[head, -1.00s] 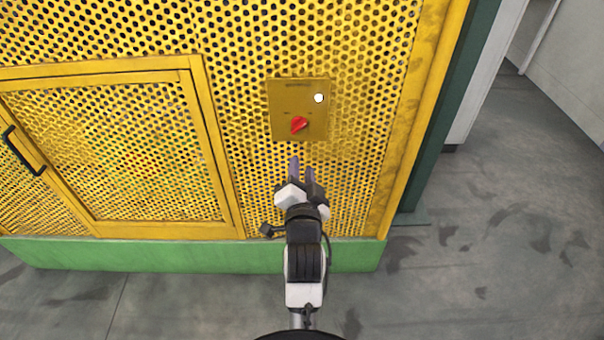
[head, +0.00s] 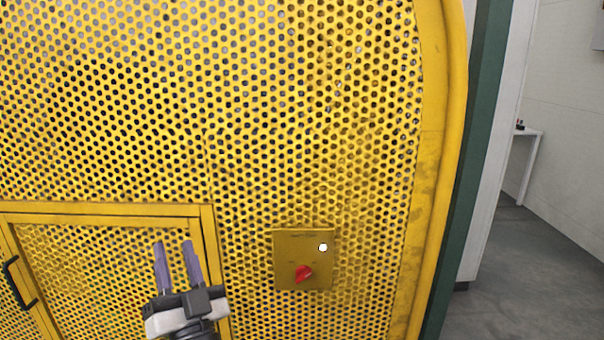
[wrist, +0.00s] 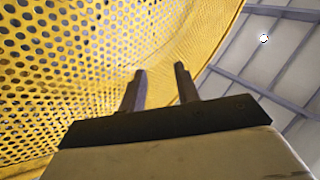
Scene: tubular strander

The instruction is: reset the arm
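My gripper (head: 176,265) is at the lower middle-left of the head view, in front of the yellow perforated guard (head: 250,130) and left of the switch plate. Its two fingers point up and stand apart, with nothing between them. In the wrist view my gripper's fingers (wrist: 160,88) also stand apart and empty, with the yellow mesh and ceiling beams (wrist: 270,90) beyond. The rest of my arm is out of the head view.
A yellow switch plate (head: 287,272) with a red knob (head: 303,273) and a white round lamp (head: 323,247) is on the guard. A framed mesh door (head: 100,260) with a black handle (head: 20,283) is at lower left. Open grey floor (head: 530,270) lies at the right.

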